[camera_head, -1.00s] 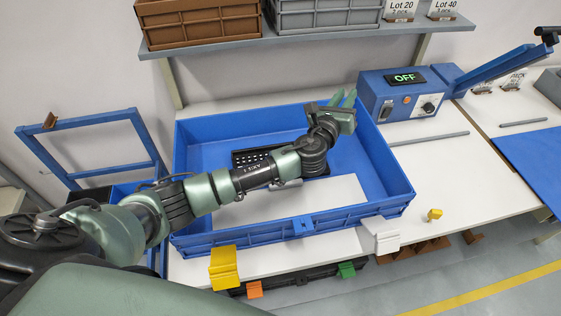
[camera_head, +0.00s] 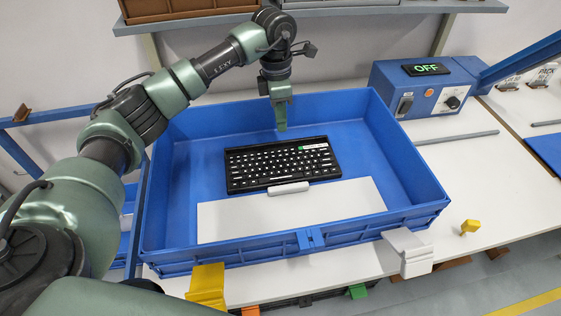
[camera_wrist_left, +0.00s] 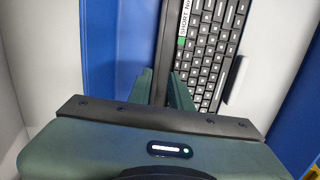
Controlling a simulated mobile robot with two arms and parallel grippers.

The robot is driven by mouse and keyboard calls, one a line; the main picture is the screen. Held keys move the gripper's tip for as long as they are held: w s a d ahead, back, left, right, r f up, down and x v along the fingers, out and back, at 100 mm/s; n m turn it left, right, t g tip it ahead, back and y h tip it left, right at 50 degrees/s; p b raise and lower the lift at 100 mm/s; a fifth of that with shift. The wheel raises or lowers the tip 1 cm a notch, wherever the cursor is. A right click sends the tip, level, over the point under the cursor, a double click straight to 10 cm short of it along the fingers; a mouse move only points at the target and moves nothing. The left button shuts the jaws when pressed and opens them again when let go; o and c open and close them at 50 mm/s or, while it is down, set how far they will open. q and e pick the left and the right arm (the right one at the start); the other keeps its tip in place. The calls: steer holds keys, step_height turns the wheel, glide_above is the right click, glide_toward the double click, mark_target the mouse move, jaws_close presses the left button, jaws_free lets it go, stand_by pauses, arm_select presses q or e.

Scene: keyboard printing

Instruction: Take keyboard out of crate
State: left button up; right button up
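My left gripper (camera_head: 281,127) points down inside the crate, just behind the keyboard's back edge. In the left wrist view the green fingers (camera_wrist_left: 160,85) stand apart near the label end of the keyboard (camera_wrist_left: 212,50). Whether they touch the keyboard cannot be told. My right gripper is not in view.
A blue machine (camera_head: 425,88) with an OFF display stands right of the crate. A shelf (camera_head: 350,12) with bins hangs above the back. Yellow (camera_head: 207,285) and white (camera_head: 408,250) pieces sit at the crate's front.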

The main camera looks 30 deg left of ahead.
mark_target(277, 142)
arm_select(q)
steer(key=shift+s+a+y, duration=0.2)
steer(key=shift+a+y, duration=0.1)
steer(key=shift+a, duration=0.35)
steer(key=shift+s+a+f, duration=0.1)
steer(key=shift+a+f, duration=0.05)
steer(key=f, duration=0.2)
steer(key=f+p, duration=0.1)
steer(key=f, duration=0.1)
steer(key=f+p, duration=0.1)
steer(key=f, duration=0.1)
steer(key=shift+w+d+f, duration=0.2)
steer(key=shift+d, duration=0.1)
steer(key=shift+f, duration=0.35)
jaws_close()
